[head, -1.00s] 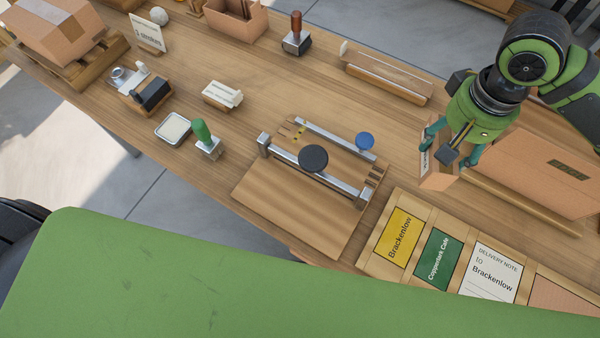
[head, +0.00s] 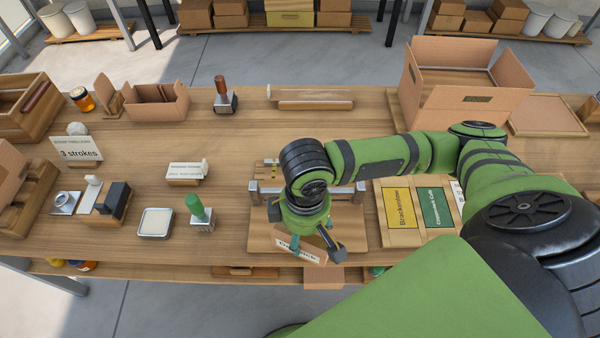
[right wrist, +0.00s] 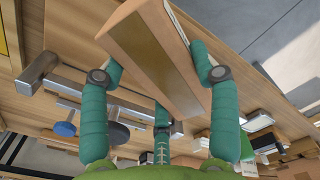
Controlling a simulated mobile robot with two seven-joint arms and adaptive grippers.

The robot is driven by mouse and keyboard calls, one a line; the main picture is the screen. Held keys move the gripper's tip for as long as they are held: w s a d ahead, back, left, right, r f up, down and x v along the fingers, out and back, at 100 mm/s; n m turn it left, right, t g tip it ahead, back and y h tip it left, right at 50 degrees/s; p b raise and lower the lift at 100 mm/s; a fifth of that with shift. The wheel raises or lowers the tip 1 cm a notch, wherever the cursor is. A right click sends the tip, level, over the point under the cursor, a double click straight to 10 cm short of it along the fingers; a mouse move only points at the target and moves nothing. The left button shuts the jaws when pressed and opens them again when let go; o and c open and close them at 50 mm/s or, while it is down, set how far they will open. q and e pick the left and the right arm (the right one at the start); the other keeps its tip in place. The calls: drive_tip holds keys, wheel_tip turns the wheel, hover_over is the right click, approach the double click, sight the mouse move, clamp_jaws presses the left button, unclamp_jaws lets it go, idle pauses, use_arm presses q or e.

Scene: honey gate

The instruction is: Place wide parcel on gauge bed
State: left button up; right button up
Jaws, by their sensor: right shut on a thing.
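My right gripper (head: 308,242) is shut on a cardboard parcel (head: 312,253) with a white printed label. It holds the parcel tilted, over the front part of the gauge's wooden board (head: 350,240). In the right wrist view the parcel (right wrist: 150,45) sits between the green fingers. The gauge's metal rail (right wrist: 45,75) shows beside it, with a blue knob (right wrist: 65,129) and a dark knob (right wrist: 118,133). In the head view my arm hides much of the gauge; part of its rail (head: 265,190) shows to the left. My left gripper is not in view.
A green-handled stamp (head: 198,212) and an ink pad (head: 156,222) stand left of the gauge. A card tray (head: 379,212) lies to its right. A large open carton (head: 465,105) stands at the back right. The table's front edge is close to the board.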

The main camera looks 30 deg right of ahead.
drive_tip(key=s+a+f+n, duration=0.3)
drive_tip(key=s+a+n, duration=0.15)
drive_tip(key=s, duration=0.35)
drive_tip(key=shift+n, duration=0.25)
drive_tip(key=w+d, duration=0.2)
drive_tip(key=w, duration=0.1)
drive_tip(key=w+d, duration=0.2)
drive_tip(key=w, duration=0.2)
drive_tip(key=w+d, duration=0.3)
drive_tip(key=shift+w+r, duration=0.25)
drive_tip(key=shift+w, duration=0.05)
drive_tip(key=w, duration=0.1)
drive_tip(key=w+d+p, duration=0.1)
drive_tip(key=w, duration=0.1)
drive_tip(key=w+d, duration=0.1)
drive_tip(key=shift+w+d, duration=0.2)
drive_tip(key=shift+d, duration=0.05)
drive_tip(key=shift+s+f+p, duration=0.1)
drive_tip(key=shift+f+p, duration=0.2)
drive_tip(key=shift+p, duration=0.15)
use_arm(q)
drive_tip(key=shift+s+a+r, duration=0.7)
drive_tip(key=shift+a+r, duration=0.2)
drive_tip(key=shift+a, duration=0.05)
use_arm(e)
drive_tip(key=shift+s+a+f, duration=0.1)
drive_tip(key=shift+f, duration=0.1)
